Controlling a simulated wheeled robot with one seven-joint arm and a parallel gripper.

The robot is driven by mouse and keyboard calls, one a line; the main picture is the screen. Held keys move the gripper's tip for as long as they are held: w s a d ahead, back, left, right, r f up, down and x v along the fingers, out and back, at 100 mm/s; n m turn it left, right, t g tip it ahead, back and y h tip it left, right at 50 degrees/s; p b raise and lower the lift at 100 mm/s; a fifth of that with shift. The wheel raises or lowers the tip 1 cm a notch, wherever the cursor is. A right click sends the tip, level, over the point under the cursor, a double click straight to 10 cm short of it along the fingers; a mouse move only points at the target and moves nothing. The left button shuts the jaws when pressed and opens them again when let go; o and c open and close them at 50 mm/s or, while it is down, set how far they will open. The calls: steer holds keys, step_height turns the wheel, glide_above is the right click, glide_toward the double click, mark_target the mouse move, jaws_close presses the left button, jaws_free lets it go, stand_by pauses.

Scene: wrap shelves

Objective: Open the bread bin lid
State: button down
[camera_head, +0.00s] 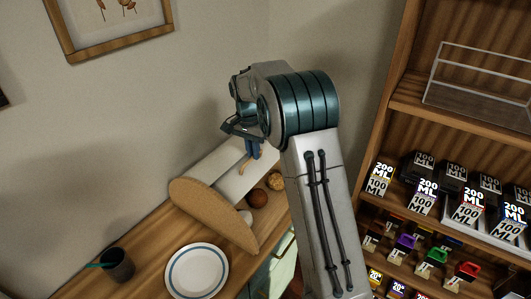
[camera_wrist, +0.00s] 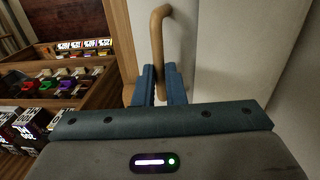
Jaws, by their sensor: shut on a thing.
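The bread bin (camera_head: 205,207) stands on the wooden counter against the wall, with a rounded tan side panel. Its pale lid (camera_head: 235,184) is raised at least partly; round brown items (camera_head: 258,198) show at the bin's open front. A curved wooden handle (camera_wrist: 157,35) sticks out from the pale lid (camera_wrist: 200,45) in the wrist view. My gripper (camera_wrist: 162,88) is shut on the handle, with its blue fingers on either side of the handle's lower end. In the head view my gripper (camera_head: 252,149) is above the lid, partly hidden by my arm.
A wooden shelf (camera_head: 408,105) with several labelled boxes rises on the right. A picture frame (camera_head: 110,28) hangs on the wall.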

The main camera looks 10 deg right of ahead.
steer(key=shift+w+a+f, duration=0.2)
steer(key=shift+w+a, duration=0.05)
steer(key=shift+a, duration=0.2)
steer(key=shift+w+a+f, duration=0.15)
steer(key=shift+w+a, duration=0.1)
steer(key=shift+a, duration=0.2)
steer(key=c, duration=1.5)
jaws_free()
steer(key=shift+w+f, duration=0.1)
steer(key=shift+w+p, duration=0.2)
steer(key=shift+p, duration=0.1)
steer(key=shift+d+r, duration=0.15)
steer(key=shift+r, duration=0.15)
steer(key=shift+w+r, duration=0.1)
steer(key=shift+r, duration=0.25)
steer(key=r, duration=0.4)
steer(key=r+b, duration=0.1)
steer(key=r, duration=0.3)
steer(key=a+r, duration=0.1)
steer(key=r, duration=0.3)
steer(key=shift+w+r, duration=0.35)
steer(key=shift+r, duration=0.05)
